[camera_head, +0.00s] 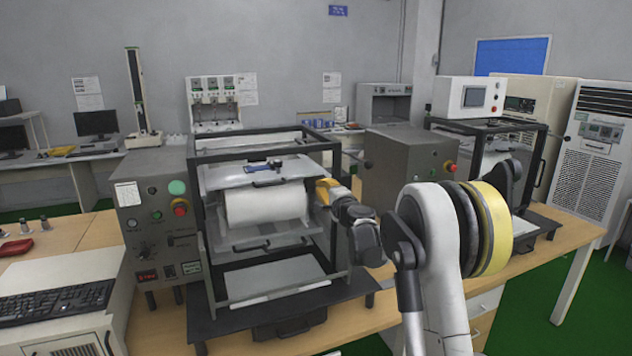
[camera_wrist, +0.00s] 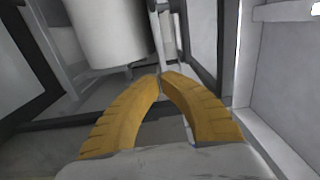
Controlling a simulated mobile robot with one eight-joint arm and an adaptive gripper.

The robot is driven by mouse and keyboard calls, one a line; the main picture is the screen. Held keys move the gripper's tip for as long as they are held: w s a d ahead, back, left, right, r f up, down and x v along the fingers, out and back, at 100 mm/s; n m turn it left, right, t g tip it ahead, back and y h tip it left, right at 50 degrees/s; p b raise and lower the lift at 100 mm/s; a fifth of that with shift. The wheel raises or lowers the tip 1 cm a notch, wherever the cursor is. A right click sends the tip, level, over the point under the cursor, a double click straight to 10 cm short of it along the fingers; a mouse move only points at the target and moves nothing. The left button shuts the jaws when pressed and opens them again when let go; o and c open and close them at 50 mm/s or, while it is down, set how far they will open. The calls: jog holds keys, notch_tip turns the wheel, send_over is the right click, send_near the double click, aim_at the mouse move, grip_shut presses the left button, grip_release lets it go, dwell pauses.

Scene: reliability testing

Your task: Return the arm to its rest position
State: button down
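My arm reaches from the right foreground of the head view toward a black-framed test machine on the bench. My gripper (camera_head: 323,188) has yellow fingers and is at the right side of the machine's frame, just right of a white roll (camera_head: 262,207). In the wrist view, the curved fingers of my gripper (camera_wrist: 161,76) come together at their tips. I see nothing held between them. The white roll (camera_wrist: 108,30) is up and left of the tips, apart from them. A thin grey bar (camera_wrist: 158,35) shows beyond the tips.
The machine's dark frame (camera_head: 196,240) stands close around my gripper. A grey control box (camera_head: 408,165) stands behind my arm, and a second framed machine (camera_head: 520,150) is further right. A keyboard (camera_head: 55,302) lies at the lower left. Green floor (camera_head: 600,300) is open at the right.

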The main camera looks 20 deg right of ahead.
jog(key=s+a+n+g+y+b, duration=0.1)
jog(key=s+a+n+g+y, duration=0.15)
jog(key=s+a+n, duration=0.65)
jog(key=s+a+n+g+y, duration=0.2)
jog(key=s+a+g, duration=0.1)
jog(key=s+a, duration=1.05)
jog(key=s+d+f+n+g+h, duration=0.1)
jog(key=s+f, duration=0.3)
jog(key=s, duration=0.5)
jog(key=s+d+f+n+g+h+b, duration=0.1)
jog(key=s+f+n+g+h, duration=0.1)
jog(key=s, duration=0.8)
jog(key=s+d+f+n+g+h+b, duration=0.1)
jog(key=s+f+n, duration=0.3)
jog(key=s, duration=0.6)
notch_tip(320, 180, down, 2)
jog(key=shift+d+f+g, duration=0.2)
jog(key=shift+d+g, duration=0.4)
jog(key=shift+g, duration=0.15)
jog(key=shift+w+h, duration=0.1)
jog(key=shift+h, duration=0.15)
